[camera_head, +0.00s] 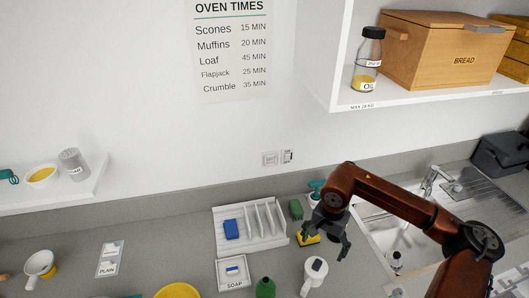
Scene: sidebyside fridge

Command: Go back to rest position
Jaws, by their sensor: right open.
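My right arm comes in from the lower right, with its elbow raised over the sink. My right gripper (344,243) points down above the worktop, its fingers apart. It is just right of a yellow block (308,238), which it partly covers. I cannot tell whether it touches the block. Nothing shows between the fingers. A white kettle-like jug (314,276) stands below the gripper in the picture. My left gripper is out of view.
A white rack (262,242) with a blue sponge (231,229), a soap tray (232,284) and a green bottle (265,288) are left of the gripper. The sink (405,238) is right. A shelf (420,96) with an oil bottle (367,60) and bread box (440,45) overhangs.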

